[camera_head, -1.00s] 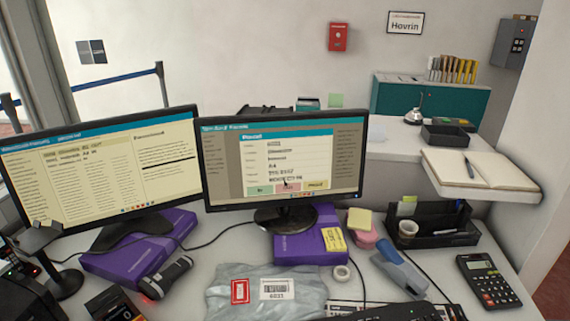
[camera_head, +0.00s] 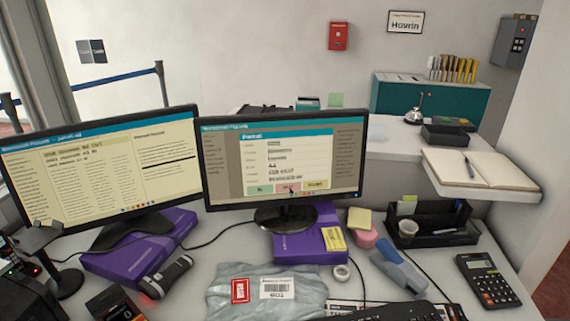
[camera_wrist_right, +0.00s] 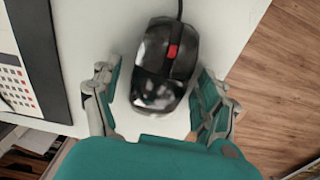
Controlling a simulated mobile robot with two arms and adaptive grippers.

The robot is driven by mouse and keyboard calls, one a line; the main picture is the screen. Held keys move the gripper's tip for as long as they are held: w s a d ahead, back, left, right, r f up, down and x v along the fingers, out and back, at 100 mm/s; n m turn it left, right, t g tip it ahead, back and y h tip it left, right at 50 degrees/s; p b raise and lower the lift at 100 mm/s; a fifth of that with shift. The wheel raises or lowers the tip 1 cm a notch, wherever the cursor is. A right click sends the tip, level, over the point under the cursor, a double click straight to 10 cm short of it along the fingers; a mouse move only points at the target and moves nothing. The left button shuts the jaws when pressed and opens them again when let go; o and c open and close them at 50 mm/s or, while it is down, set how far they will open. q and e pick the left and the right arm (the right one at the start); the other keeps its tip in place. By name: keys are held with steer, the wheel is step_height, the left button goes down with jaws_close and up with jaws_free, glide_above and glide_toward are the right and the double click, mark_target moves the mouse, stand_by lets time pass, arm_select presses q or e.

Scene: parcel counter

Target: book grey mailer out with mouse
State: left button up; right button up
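The grey mailer (camera_head: 247,306) lies on the counter in front of the right monitor, with a red sticker and a white barcode label facing up. The right monitor (camera_head: 290,160) shows a parcel window with a green, a pink and a yellow button; the small cursor is at the pink one. In the right wrist view the black mouse (camera_wrist_right: 165,65) with a red wheel lies on the white counter near its edge. My right gripper (camera_wrist_right: 160,100) has its fingers on either side of the mouse, with gaps showing between. My left gripper is out of view.
The left monitor (camera_head: 102,170) shows a list. Wooden floor (camera_wrist_right: 275,85) lies beyond the counter edge.

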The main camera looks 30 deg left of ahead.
steer(key=shift+o, duration=0.2)
steer(key=shift+r, duration=0.1)
step_height(320, 180, up, 12)
stand_by(0.4)
stand_by(0.4)
